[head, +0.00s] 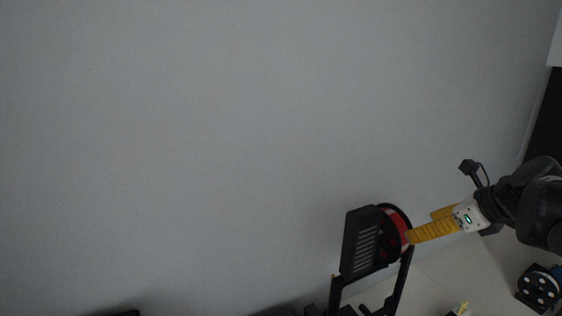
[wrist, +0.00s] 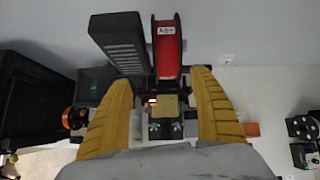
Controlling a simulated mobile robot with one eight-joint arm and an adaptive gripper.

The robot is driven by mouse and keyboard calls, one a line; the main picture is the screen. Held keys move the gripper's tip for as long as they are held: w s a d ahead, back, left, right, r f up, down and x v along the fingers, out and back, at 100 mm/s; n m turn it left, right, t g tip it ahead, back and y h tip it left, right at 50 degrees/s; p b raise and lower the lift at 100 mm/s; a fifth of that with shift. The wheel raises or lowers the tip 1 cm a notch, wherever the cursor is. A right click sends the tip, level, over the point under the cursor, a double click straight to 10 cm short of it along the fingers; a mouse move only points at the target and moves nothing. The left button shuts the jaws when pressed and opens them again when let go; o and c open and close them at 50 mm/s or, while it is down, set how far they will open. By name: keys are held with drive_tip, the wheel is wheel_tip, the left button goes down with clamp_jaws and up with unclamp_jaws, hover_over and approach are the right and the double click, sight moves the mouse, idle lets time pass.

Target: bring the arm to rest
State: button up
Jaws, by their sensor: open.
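My gripper (head: 424,224) has yellow ribbed fingers and is at the right of the head view, near a red spool in a black frame. In the wrist view my gripper (wrist: 160,92) is open, its two yellow fingers spread wide with nothing held between them. The red spool (wrist: 168,50) shows above and beyond the fingertips, beside a dark slotted box. In the head view the red spool (head: 397,232) is partly covered by the black frame and a finger; I cannot tell whether they touch.
The dark slotted box (head: 361,242) stands on a black frame (head: 402,280) near the wall. A black spool (head: 538,287) is at the lower right. A large black box (wrist: 32,105) is at the left of the wrist view. The grey wall leaves the head view's upper left clear.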

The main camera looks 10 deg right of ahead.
drive_tip(key=s+a+f+n+h, duration=0.1)
drive_tip(key=s+a+f+n, duration=0.2)
drive_tip(key=s+a+n, duration=0.5)
drive_tip(key=s+a+f+n+g+h, duration=0.1)
drive_tip(key=s+a+f+n, duration=0.15)
drive_tip(key=a+n, duration=0.65)
drive_tip(key=s+a+f+n+h, duration=0.1)
drive_tip(key=s+a+f+n, duration=0.3)
drive_tip(key=n, duration=0.9)
wheel_tip(320, 180, down, 37)
drive_tip(key=b, duration=3.7)
drive_tip(key=shift+s+d+r, duration=0.15)
drive_tip(key=shift+s+d, duration=0.1)
drive_tip(key=shift+d, duration=0.2)
